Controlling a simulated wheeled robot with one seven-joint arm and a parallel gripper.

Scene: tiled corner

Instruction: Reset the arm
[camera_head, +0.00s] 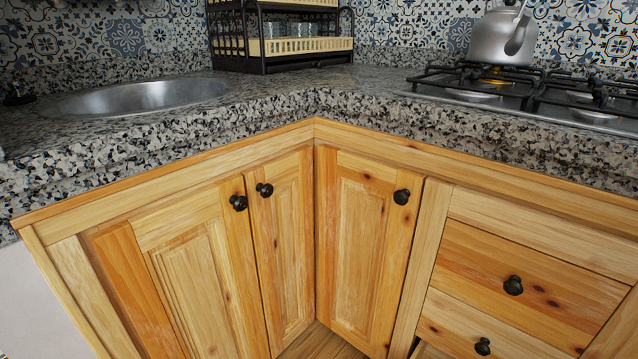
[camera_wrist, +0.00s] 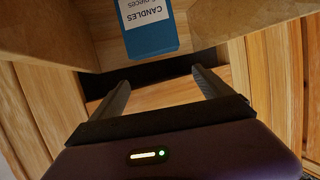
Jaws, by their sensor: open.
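My gripper (camera_wrist: 160,78) shows only in the wrist view. Its two dark fingers are spread apart with nothing between them, so it is open and empty. Just beyond the fingertips is a blue box (camera_wrist: 155,42) with a white label reading "CANDLES". The box lies in what looks like an open wooden drawer (camera_wrist: 203,36), and the fingers do not touch it. My arm and gripper are out of sight in the head view.
Wooden cabinet doors (camera_head: 365,235) and drawers (camera_head: 530,275) with black knobs meet in a corner. Above is a granite counter (camera_head: 330,90) with a round sink (camera_head: 140,97), a dish rack (camera_head: 300,48), a stove (camera_head: 490,95) and a kettle (camera_head: 495,40).

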